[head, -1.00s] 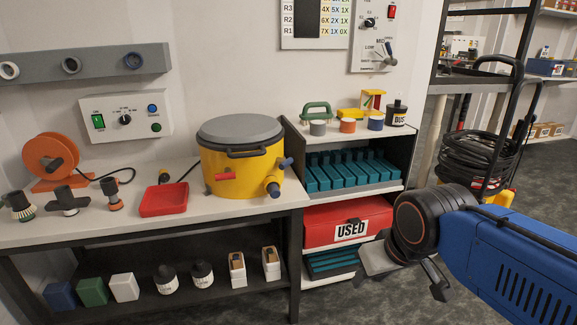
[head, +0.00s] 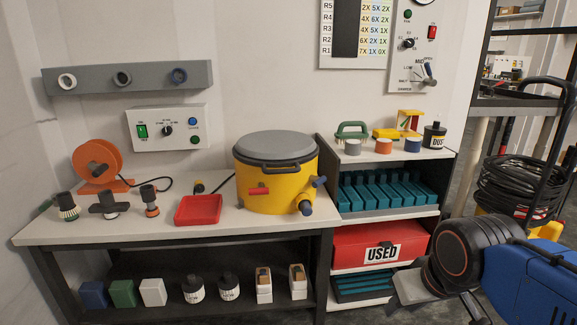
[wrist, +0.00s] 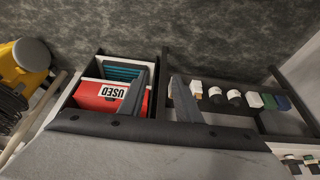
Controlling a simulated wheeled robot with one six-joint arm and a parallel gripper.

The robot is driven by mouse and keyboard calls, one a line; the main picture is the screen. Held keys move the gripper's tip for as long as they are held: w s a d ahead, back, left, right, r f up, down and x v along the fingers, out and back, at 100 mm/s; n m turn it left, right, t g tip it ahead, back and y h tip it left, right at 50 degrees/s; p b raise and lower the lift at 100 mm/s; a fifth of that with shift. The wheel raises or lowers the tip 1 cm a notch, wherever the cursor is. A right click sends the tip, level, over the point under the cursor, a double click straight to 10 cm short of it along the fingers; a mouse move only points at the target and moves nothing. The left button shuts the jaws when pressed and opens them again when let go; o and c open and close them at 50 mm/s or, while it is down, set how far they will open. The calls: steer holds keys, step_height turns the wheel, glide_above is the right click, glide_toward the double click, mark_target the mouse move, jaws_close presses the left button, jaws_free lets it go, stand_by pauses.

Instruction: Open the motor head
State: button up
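A yellow drum-shaped tank (head: 285,190) stands on the workbench, in the middle of the head view. A grey round lid (head: 277,144), which I take to be the motor head, sits flat on top, with a dark handle or latch (head: 290,168) across its front edge. Red and blue fittings stick out of the tank's front and side. My gripper (head: 400,292) is at the lower right of the head view, well apart from the tank and low. In the wrist view my gripper (wrist: 160,80) has its two fingers apart with nothing between them. The tank is not in the wrist view.
A shelf unit (head: 447,172) with teal filters and a red USED bin (head: 350,250) stands right of the bench. A red tray (head: 198,210), an orange reel (head: 97,163) and several nozzles are on the bench. A hose cart (head: 515,185) stands at the right.

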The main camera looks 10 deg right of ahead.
steer(key=w+a+r+m+g+y, duration=0.2)
steer(key=w+a+r+m+y, duration=0.15)
steer(key=w+a, duration=0.25)
steer(key=m+t+y, duration=0.2)
steer(key=m+y, duration=0.5)
steer(key=y, duration=0.4)
glide_toward(288, 170)
steer(key=x, duration=1.2)
steer(key=shift+a, duration=0.1)
steer(key=shift+c, duration=0.3)
jaws_close()
